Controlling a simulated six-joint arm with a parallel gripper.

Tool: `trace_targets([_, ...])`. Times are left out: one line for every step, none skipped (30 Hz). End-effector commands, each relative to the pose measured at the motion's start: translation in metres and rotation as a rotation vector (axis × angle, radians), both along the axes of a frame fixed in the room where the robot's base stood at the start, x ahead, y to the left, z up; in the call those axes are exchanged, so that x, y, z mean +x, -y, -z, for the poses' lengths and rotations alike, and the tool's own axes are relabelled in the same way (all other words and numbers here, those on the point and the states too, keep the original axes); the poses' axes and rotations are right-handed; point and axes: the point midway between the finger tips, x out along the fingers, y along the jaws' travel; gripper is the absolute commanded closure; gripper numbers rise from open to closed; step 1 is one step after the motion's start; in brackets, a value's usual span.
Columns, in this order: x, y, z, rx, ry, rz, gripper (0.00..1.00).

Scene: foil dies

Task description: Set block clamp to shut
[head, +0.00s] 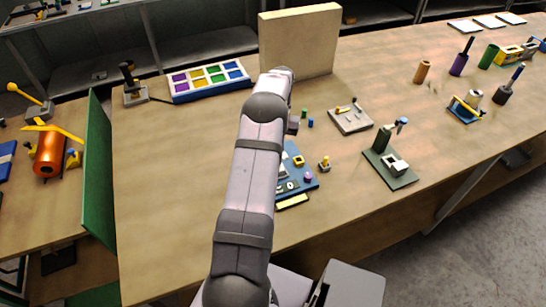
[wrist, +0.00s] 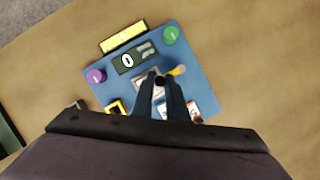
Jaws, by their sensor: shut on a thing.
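A blue board (wrist: 118,73) lies under my gripper, and part of it shows in the head view (head: 312,186) beside my arm. My gripper (wrist: 161,78) is over the middle of the board in the wrist view, its two dark fingers close together. A small black knob (wrist: 160,81) sits between the fingertips, and the gripper is shut on it. A yellow-orange lever (wrist: 178,70) sticks out to the right just beyond the fingertips. A grey-white plate (wrist: 146,87) shows left of the fingers. I cannot tell for certain which part is the block clamp. The fingers hide part of the fixture.
The board also bears a purple button (wrist: 96,76), a green button (wrist: 169,35), a dark "0" display (wrist: 128,60) and a yellow strip (wrist: 123,37). A green press-like fixture (head: 390,165) and a grey plate (head: 350,118) stand to the right in the head view. Bare table lies around them.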

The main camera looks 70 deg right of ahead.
Motion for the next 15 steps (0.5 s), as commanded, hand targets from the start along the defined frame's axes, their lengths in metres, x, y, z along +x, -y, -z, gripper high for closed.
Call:
trace_targets([-0.0002, 0.0012, -0.0015, -0.004, 0.000, 0.003, 1.00])
trace_targets([-0.0003, 0.0012, -0.0015, -0.004, 0.000, 0.003, 1.00])
trace_targets([-0.0003, 0.0012, -0.0015, -0.004, 0.000, 0.003, 1.00])
trace_targets([-0.0003, 0.0012, -0.0015, -0.004, 0.000, 0.003, 1.00])
trace_targets([-0.0003, 0.0012, -0.0015, -0.004, 0.001, 0.002, 1.00])
trace_targets([-0.0003, 0.0012, -0.0015, -0.004, 0.000, 0.002, 1.00])
trace_targets([-0.0003, 0.0012, -0.0015, -0.004, 0.000, 0.002, 1.00])
trace_targets([-0.0003, 0.0012, -0.0016, -0.004, 0.000, 0.002, 1.00])
trace_targets([-0.0003, 0.0012, -0.0015, -0.004, 0.000, 0.002, 1.00])
trace_targets([-0.0003, 0.0012, -0.0015, -0.004, 0.000, 0.002, 0.80])
trace_targets([-0.0003, 0.0012, -0.0014, -0.004, 0.000, 0.002, 0.72])
trace_targets([-0.0004, 0.0010, -0.0013, -0.004, 0.000, 0.001, 0.68])
trace_targets([-0.0004, 0.0010, -0.0011, -0.003, 0.000, 0.001, 0.68])
trace_targets([-0.0003, 0.0009, -0.0010, -0.003, 0.000, 0.001, 0.68])
trace_targets([-0.0003, 0.0007, -0.0009, -0.003, 0.000, 0.001, 0.68])
